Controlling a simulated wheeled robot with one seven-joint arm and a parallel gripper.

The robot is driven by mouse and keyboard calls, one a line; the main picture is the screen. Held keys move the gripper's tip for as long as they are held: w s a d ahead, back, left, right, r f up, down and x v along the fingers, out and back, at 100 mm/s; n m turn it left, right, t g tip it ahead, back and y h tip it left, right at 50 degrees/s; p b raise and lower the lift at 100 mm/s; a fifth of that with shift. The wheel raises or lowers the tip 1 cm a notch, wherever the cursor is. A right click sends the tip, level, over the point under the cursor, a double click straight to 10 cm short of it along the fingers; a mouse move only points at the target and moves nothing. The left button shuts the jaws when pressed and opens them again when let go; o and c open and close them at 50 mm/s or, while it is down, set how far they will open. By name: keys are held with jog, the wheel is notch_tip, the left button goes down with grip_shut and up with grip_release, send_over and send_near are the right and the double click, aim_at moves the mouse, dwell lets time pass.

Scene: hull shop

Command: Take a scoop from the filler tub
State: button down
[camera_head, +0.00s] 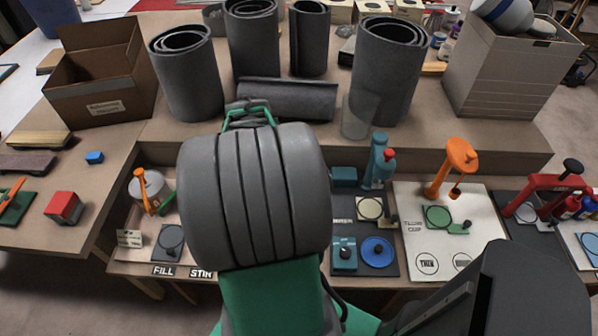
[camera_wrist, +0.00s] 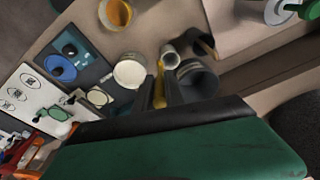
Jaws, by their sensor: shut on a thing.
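In the wrist view my gripper (camera_wrist: 160,97) shows as two dark fingers shut on a slim yellow tool (camera_wrist: 161,70), which may be the scoop; its working end is not clear. A round pale tub with a cream top (camera_wrist: 130,72) stands just left of the fingers. It may be the filler tub, but I see no readable label on it. A dark grey round container (camera_wrist: 196,82) is close on the right of the fingers. In the head view my arm hides the gripper, the tool and these containers.
A cup with amber contents (camera_wrist: 118,12) is beyond the pale tub. In the head view, a silver pot (camera_head: 150,186) with an orange handle stands at left. Dark grey rolls (camera_head: 188,80) and an open cardboard box (camera_head: 98,80) line the back. An orange stand (camera_head: 456,158) is at right.

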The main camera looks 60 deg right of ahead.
jog(key=s+d+f+m+g, duration=0.1)
jog(key=s+d+m+g, duration=0.5)
jog(key=m, duration=1)
notch_tip(320, 180, down, 12)
jog(key=d+t+b, duration=0.1)
jog(key=b, duration=0.8)
jog(key=shift+w+r+t, duration=0.2)
jog(key=shift+w+t, duration=0.15)
jog(key=shift+t, duration=0.05)
jog(key=shift+s+d, duration=0.1)
jog(key=shift+s+d, duration=0.2)
jog(key=shift+s, duration=0.25)
notch_tip(320, 180, up, 11)
jog(key=p, duration=0.6)
jog(key=shift+f, duration=0.15)
jog(key=shift+w, duration=0.1)
